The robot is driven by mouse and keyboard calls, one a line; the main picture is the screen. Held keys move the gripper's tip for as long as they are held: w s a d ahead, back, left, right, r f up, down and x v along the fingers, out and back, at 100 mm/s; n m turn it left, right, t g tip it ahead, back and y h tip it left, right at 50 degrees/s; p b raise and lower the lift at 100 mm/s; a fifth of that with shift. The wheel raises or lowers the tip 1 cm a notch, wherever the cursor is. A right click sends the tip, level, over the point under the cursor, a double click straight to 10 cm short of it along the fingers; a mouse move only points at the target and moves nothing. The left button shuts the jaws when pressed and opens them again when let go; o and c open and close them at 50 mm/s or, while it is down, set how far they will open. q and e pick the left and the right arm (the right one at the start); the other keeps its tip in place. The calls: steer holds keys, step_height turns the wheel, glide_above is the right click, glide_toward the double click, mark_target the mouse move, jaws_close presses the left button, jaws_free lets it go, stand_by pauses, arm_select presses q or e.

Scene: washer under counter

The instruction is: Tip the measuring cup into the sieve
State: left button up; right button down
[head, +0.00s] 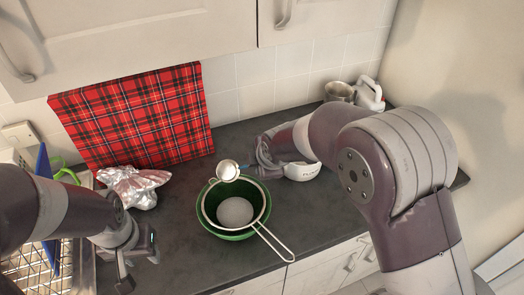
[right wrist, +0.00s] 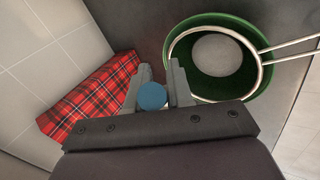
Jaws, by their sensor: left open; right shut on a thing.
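The sieve (head: 264,228) rests in a green bowl (head: 205,223) on the dark counter, its wire handle pointing front right. A pale round patch (head: 235,212) shows inside it; I cannot tell if it is powder. The small measuring cup (head: 228,170), pale inside, is at the bowl's far rim in the head view, its mouth facing up. My right gripper is shut on its handle; in the right wrist view the fingers (right wrist: 153,88) close around a blue round end (right wrist: 152,96). The cup's bowl is hidden there. My left gripper (head: 138,268) is open and empty at the counter's front left.
A white container lettered like FLOUR (head: 303,171) stands behind my right arm. Crumpled foil (head: 133,186) lies left of the bowl. A red tartan board (head: 135,115) leans on the wall. A dish rack (head: 28,268) is at left; a metal mug (head: 340,91) is at the back right.

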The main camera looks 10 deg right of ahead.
steer(key=r+g+p, duration=0.1)
steer(key=g+p, duration=0.1)
steer(key=p, duration=0.3)
steer(key=w+r+g+h+p, duration=0.1)
steer(key=r+g+p, duration=0.1)
steer(key=p, duration=0.3)
steer(key=w+r+g+p, duration=0.1)
steer(key=g+p, duration=0.3)
steer(key=p, duration=0.2)
steer(key=shift+w+a+r, duration=0.15)
steer(key=shift+a, duration=0.05)
steer(key=shift+w, duration=0.2)
steer(key=shift+s, duration=0.15)
